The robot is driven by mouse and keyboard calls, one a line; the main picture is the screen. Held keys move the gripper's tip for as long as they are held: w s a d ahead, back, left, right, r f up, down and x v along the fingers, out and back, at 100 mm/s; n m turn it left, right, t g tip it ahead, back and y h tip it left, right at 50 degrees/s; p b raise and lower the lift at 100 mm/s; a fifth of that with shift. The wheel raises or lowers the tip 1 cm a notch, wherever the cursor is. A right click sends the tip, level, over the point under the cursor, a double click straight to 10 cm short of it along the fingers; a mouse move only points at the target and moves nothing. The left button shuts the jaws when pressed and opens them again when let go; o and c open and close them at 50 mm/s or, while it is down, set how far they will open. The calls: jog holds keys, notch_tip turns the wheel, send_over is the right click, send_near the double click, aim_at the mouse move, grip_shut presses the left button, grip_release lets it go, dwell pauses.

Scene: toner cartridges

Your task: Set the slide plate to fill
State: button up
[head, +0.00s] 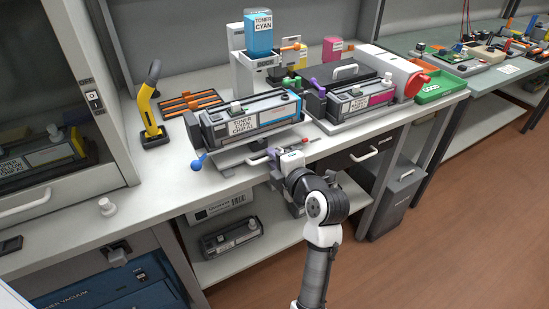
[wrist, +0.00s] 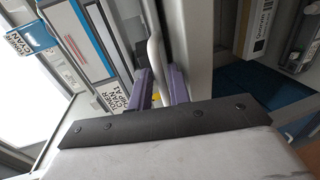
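The cyan toner cartridge (head: 248,121) sits in a cradle at the bench front, labelled TONER CYAN; it also shows at the left of the wrist view (wrist: 85,45). A pale plate (head: 236,168) with rods lies below it at the bench edge; I cannot tell if this is the slide plate. My gripper (head: 268,157) is at the bench front, just below and right of the cartridge. In the wrist view its purple fingers (wrist: 161,86) stand on either side of a pale curved bar (wrist: 154,45). The gap is narrow; whether they press on the bar is unclear. No fill marking is readable.
A blue knob (head: 197,165) stands left of the plate. A magenta cartridge (head: 360,101) sits to the right, near a green tray (head: 440,87). A cyan bottle (head: 259,34) stands behind. A yellow-handled tool (head: 150,105) is at left. The left front bench is mostly clear.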

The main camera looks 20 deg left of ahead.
aim_at(264, 147)
grip_shut()
jog(key=x, duration=0.2)
jog(key=r+b+x, duration=0.1)
jog(key=x, duration=0.1)
jog(key=shift+w+a, duration=0.3)
jog(key=shift+a, duration=0.05)
grip_release()
jog(key=shift+s+d, duration=0.1)
